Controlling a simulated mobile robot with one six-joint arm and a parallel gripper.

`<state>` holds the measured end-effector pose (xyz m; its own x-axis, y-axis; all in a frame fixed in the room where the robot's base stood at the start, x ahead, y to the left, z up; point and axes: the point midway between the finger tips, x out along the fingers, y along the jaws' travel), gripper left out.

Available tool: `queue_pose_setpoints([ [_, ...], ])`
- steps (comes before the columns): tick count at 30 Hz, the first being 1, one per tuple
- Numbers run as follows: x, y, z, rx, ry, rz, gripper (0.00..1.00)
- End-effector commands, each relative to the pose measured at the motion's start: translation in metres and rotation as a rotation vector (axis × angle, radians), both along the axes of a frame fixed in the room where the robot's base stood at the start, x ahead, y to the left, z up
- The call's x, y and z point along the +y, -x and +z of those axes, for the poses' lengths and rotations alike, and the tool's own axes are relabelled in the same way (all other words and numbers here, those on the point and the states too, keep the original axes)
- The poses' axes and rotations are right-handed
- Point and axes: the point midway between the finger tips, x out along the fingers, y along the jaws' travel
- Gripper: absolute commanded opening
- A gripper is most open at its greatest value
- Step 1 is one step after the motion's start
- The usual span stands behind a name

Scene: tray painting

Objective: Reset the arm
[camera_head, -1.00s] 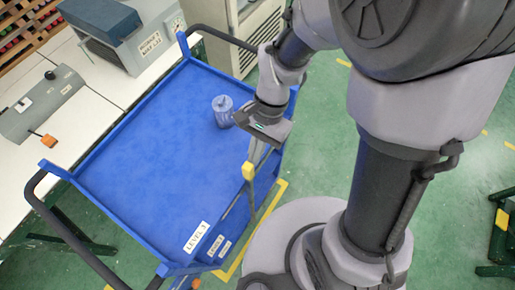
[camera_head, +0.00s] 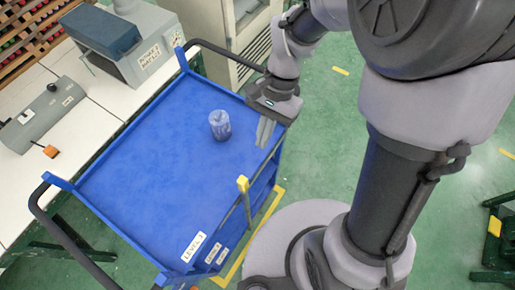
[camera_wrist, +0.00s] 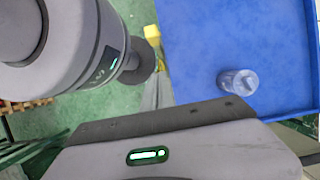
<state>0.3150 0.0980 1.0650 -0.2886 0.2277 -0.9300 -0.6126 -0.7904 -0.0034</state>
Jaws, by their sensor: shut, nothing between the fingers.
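My gripper (camera_head: 265,132) hangs near the right edge of the blue cart, with its fingers pointing down and together. Nothing shows between them. In the wrist view the fingers (camera_wrist: 158,92) appear as a pale grey shape in front of the gripper body, beside the cart's edge. My arm reaches in from the right.
The blue cart (camera_head: 150,165) has a raised rim and corner posts. A white bench (camera_head: 85,115) with grey machines lies left. Green floor (camera_head: 335,140) is open at right.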

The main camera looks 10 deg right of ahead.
Motion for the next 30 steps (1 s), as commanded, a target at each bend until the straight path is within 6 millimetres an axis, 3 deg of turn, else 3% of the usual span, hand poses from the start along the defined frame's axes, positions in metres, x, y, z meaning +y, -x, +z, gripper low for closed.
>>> queue_pose_setpoints([
  [3, -0.004, -0.006, 0.018, 0.000, 0.000, -0.002, 0.00],
  [11, -0.009, -0.006, 0.027, -0.053, -0.003, 0.010, 0.00],
  [16, -0.030, 0.015, 0.061, -0.394, 0.003, 0.083, 0.00],
  [21, -0.048, 0.047, 0.078, -0.717, 0.052, 0.160, 0.00],
  [25, -0.055, 0.060, 0.083, -0.840, 0.085, 0.188, 0.00],
  [30, -0.056, 0.062, 0.085, -0.863, 0.092, 0.195, 0.00],
])
